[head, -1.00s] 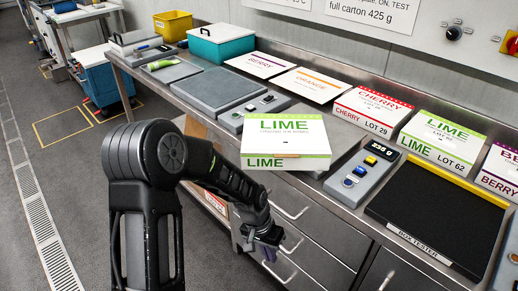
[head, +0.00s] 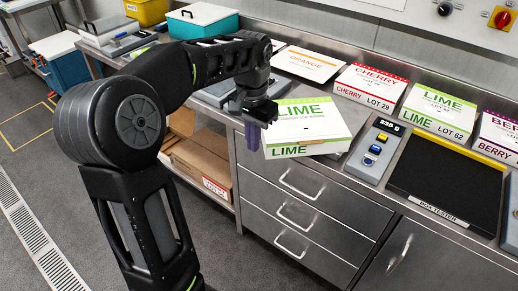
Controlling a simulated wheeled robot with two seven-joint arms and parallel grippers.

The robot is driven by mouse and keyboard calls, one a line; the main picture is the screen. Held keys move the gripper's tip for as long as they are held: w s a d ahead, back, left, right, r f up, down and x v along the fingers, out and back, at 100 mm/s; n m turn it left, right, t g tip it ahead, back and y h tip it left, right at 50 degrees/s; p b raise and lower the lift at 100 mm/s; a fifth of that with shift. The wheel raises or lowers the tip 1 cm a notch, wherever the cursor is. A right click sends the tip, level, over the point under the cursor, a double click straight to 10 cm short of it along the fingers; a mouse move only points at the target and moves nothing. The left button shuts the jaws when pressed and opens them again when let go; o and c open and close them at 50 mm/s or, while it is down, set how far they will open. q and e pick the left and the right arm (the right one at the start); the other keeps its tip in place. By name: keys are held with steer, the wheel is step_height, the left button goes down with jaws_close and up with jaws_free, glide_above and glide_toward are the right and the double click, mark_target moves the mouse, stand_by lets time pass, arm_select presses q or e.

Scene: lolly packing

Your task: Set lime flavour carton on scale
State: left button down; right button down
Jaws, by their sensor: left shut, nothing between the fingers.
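The lime carton (head: 322,122), white with green LIME lettering, lies at the front edge of the steel bench. Its front side faces me, over the drawers. My left gripper (head: 246,152) is just left of the carton, its purple fingers shut, empty and pointing down in front of the bench edge. I cannot tell whether the fingers touch the carton. A grey scale platform (head: 212,95) is left of the carton, mostly hidden behind my left arm. My right gripper is out of view.
Orange (head: 307,64), cherry (head: 372,84) and a second lime carton (head: 438,108) line the bench's back. A panel reading about 235 g (head: 377,151) and the black box tester (head: 445,180) are to the right. Cardboard boxes (head: 202,165) sit on a lower shelf.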

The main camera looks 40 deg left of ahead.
arm_select(q)
steer(key=w+f+p, duration=0.2)
steer(key=w+f, duration=0.2)
steer(key=f, duration=0.5)
steer(key=shift+f+p, duration=0.3)
steer(key=shift+f, duration=0.05)
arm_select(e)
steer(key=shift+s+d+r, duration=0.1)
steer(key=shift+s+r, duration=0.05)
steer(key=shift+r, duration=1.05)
